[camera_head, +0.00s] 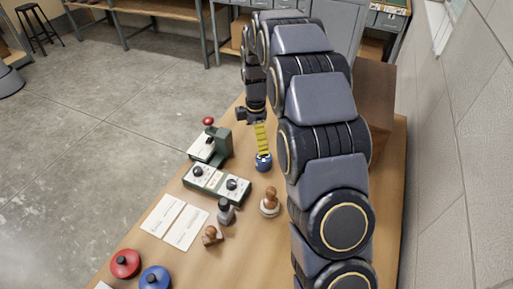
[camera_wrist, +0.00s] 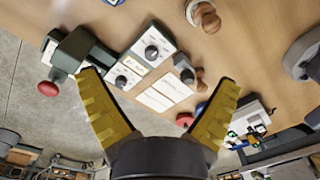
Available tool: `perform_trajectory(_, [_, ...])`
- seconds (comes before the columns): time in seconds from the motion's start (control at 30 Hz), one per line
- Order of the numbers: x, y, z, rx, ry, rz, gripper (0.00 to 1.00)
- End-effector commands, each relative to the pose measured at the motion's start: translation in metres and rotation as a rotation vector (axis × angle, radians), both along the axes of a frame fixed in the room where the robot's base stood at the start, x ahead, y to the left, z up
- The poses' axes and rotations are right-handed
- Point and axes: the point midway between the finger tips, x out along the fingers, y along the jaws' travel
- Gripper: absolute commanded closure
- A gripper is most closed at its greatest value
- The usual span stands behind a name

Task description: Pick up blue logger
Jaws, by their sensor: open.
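A small blue item (camera_head: 263,163), which I take to be the blue logger, stands on the wooden table right of the green device. Its upper part is partly hidden behind my yellow fingers in the head view. In the wrist view only a bit of blue (camera_wrist: 114,2) shows at the top edge, outside the space between my fingers. My gripper (camera_head: 262,151) points down with its fingertips just over or beside the blue item; I cannot tell whether they touch. In the wrist view my gripper (camera_wrist: 158,80) is spread open with nothing between the fingers.
A green device with a red knob (camera_head: 208,121), a box with two dials (camera_head: 216,184) and white cards (camera_head: 175,221) lie to the left. A wooden-handled stamp (camera_head: 269,205) and other small tools stand nearer. Red (camera_head: 125,263) and blue (camera_head: 155,278) round knobbed pieces lie near the front.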

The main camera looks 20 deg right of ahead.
Motion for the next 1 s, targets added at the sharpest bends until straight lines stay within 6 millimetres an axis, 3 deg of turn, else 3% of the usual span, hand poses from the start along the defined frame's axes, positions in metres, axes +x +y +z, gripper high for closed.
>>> perform_trajectory(0.1, [0.031,-0.019,-0.044,0.007,-0.010,0.197,0.08])
perform_trajectory(0.3, [0.061,-0.042,-0.093,0.008,-0.033,0.454,0.08])
perform_trajectory(0.5, [0.071,-0.050,-0.113,0.005,-0.043,0.558,0.08])
perform_trajectory(1.0, [0.069,-0.050,-0.165,0.007,-0.041,0.568,0.08])
